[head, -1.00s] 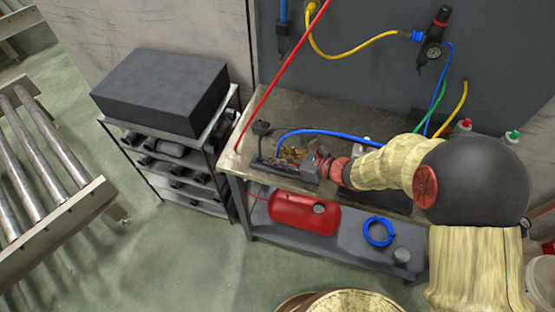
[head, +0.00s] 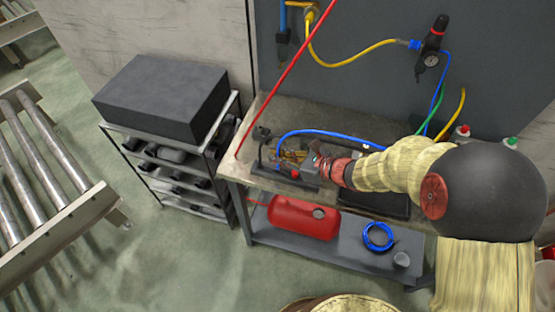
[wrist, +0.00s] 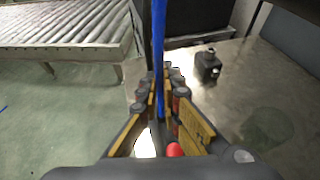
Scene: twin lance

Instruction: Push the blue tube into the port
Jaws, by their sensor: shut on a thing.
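The blue tube (head: 335,134) arcs over the workbench (head: 345,113) in the head view. Its left end drops toward a dark fixture on the bench, and its right part passes behind my arm. In the wrist view the blue tube (wrist: 158,35) runs straight down between the fingers. My gripper (wrist: 160,78) is shut on it; the gripper (head: 308,158) is low over the fixture in the head view. A red round part (head: 295,174) shows just below it, and also in the wrist view (wrist: 175,150). I cannot make out the port or whether the tube's tip touches it.
A small black block (wrist: 208,65) stands on the bench beside the fingers. A red rod (head: 285,75) slants across the bench's left side. A red tank (head: 300,217) and blue coil (head: 378,236) lie on the lower shelf. A black-topped rack (head: 160,95) stands left.

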